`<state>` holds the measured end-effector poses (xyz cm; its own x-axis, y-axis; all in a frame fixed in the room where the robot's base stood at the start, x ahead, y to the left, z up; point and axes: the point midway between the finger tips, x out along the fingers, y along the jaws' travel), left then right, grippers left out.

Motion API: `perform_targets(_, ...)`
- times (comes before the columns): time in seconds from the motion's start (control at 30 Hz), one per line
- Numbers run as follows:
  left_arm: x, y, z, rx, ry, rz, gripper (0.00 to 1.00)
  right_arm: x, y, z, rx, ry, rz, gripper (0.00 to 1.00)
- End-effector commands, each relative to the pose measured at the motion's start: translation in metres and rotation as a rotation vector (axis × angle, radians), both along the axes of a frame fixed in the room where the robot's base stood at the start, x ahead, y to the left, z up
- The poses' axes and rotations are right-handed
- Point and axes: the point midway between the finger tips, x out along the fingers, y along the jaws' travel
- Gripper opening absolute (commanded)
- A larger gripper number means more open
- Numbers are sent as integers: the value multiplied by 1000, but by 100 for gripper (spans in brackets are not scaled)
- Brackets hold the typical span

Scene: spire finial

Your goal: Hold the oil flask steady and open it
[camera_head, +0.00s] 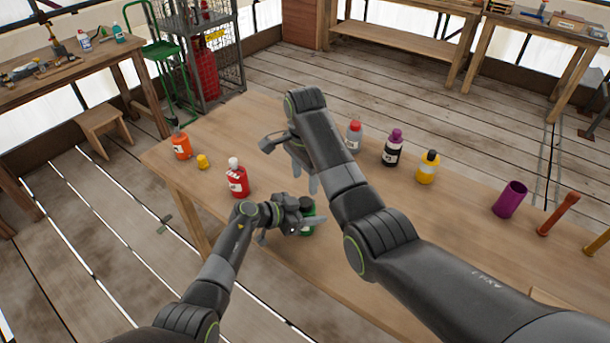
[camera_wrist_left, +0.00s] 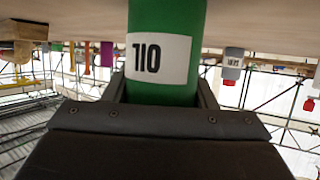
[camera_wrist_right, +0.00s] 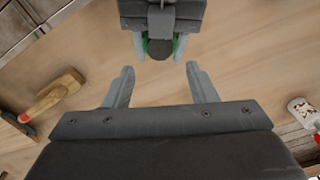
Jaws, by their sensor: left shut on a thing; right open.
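The green flask (camera_head: 308,224) stands at the near edge of the wooden table, partly hidden by my left gripper (camera_head: 304,219). In the left wrist view the green flask (camera_wrist_left: 165,90) carries a white label reading 110. My left gripper is shut around its body. The flask's dark round cap (camera_wrist_right: 159,48) shows in the right wrist view between the left gripper's fingers, with green at its sides. My right gripper (camera_wrist_right: 159,66) is open and empty, its fingertips just short of the cap in that view. In the head view the right arm hangs over the table just beyond the flask.
Orange (camera_head: 181,145), red (camera_head: 237,181), grey (camera_head: 354,137), dark purple-capped (camera_head: 393,149) and yellow (camera_head: 428,168) bottles stand around on the table (camera_head: 455,215). A small yellow piece (camera_head: 203,162) lies at left. A purple cup (camera_head: 509,200) and an orange tool (camera_head: 559,213) stand at right.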

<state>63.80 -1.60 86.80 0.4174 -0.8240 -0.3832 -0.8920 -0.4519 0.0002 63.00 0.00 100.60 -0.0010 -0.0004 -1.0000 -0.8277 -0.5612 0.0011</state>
Motion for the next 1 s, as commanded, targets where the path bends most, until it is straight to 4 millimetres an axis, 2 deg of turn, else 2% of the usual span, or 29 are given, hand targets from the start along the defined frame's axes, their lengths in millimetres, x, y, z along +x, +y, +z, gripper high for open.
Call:
perform_targets(0.17,0,0,0,1,0,0,0,0,0,-6,0,2,-48,52)
perform_targets(0.6,0,0,0,1,0,0,0,-1,0,-68,-2,3,-47,52)
perform_targets(0.77,0,0,0,1,0,0,0,-1,0,-78,-1,2,-46,52)
perform_targets(1.0,0,0,0,0,0,0,0,0,0,-80,0,0,-46,52)
